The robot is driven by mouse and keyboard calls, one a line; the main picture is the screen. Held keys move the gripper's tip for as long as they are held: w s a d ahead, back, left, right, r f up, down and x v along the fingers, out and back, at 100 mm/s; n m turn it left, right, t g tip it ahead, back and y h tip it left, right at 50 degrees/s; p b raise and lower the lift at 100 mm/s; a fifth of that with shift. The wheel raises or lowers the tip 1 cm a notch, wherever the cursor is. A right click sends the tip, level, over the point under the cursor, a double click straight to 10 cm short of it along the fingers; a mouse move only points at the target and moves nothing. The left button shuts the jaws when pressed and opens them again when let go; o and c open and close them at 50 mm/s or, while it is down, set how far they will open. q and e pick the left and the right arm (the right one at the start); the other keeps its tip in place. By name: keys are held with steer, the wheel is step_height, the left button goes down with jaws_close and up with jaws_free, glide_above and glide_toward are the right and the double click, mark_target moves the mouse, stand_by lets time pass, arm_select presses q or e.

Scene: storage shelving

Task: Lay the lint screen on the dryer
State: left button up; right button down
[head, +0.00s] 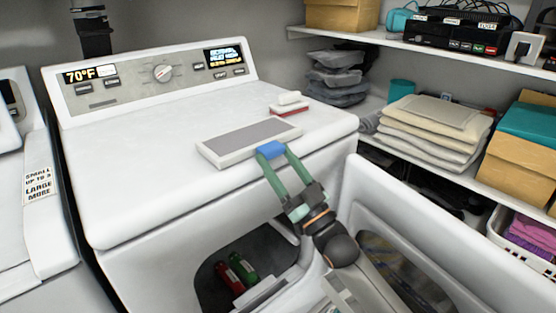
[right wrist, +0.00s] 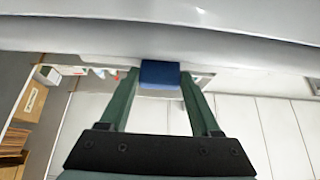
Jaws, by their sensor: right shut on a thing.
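The lint screen (head: 248,140) is a flat white frame with a grey panel and a blue tab (head: 270,149) on its near edge. It is over the white top of the dryer (head: 150,170), near the front edge; I cannot tell whether it rests on it or hovers just above. My right gripper (head: 273,160) reaches up from the front and is shut on the blue tab. In the right wrist view the blue tab (right wrist: 160,73) sits between the green fingertips. My left gripper is not in view.
A small red and white brush-like object (head: 288,103) lies on the dryer top behind the screen. The dryer's door (head: 375,185) stands open, with red and green items in the opening (head: 240,268). Shelves on the right hold folded cloths (head: 435,125) and boxes. The dryer top's left is clear.

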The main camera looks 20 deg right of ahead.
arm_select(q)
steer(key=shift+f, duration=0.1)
arm_select(e)
jaws_free()
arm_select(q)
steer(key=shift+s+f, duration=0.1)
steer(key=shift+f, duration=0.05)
arm_select(e)
steer(key=shift+s+f, duration=0.1)
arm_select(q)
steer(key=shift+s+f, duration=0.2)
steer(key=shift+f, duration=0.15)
arm_select(e)
steer(key=v, duration=1.2)
steer(key=shift+s+d, duration=0.1)
steer(key=shift+s, duration=0.1)
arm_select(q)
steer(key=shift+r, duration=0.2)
